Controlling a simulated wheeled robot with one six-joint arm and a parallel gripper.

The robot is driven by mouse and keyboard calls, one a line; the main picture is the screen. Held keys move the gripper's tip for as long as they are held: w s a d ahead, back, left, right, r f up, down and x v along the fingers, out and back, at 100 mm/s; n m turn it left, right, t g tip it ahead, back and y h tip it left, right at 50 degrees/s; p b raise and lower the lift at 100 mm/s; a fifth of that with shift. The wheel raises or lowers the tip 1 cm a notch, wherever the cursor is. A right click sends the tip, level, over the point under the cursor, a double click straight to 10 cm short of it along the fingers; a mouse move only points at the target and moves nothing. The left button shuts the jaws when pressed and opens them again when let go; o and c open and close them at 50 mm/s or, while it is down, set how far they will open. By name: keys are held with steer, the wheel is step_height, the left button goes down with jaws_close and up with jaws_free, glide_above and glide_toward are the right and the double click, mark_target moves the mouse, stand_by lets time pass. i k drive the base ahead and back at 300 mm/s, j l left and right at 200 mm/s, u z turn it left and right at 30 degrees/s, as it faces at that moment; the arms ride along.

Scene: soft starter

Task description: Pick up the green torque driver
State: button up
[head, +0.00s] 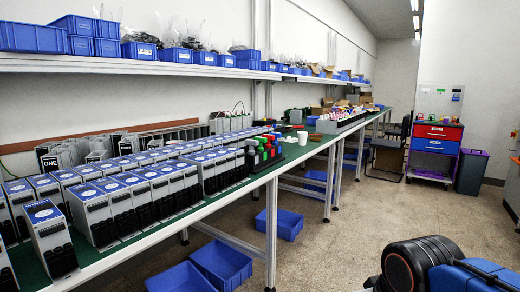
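A cluster of upright driver-like handles in red, green and black stands near the front edge of the long green bench (297,150), at the right end of the rows of grey units. My gripper is not in view. Only part of my own arm, black and blue, shows at the lower right, well apart from the bench.
Rows of grey and black units with blue tops (135,180) fill the near bench. A white cup (302,138) stands right of the handles. Blue bins (220,262) lie on the floor below. A red and blue drawer cabinet (435,146) stands at the back. The floor at centre right is clear.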

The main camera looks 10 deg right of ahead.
mark_target(261, 140)
steer(key=i+l+u, duration=0.3)
steer(key=i+l, duration=0.25)
steer(key=i+l+u, duration=0.3)
steer(key=i+l, duration=0.2)
steer(key=l, duration=0.15)
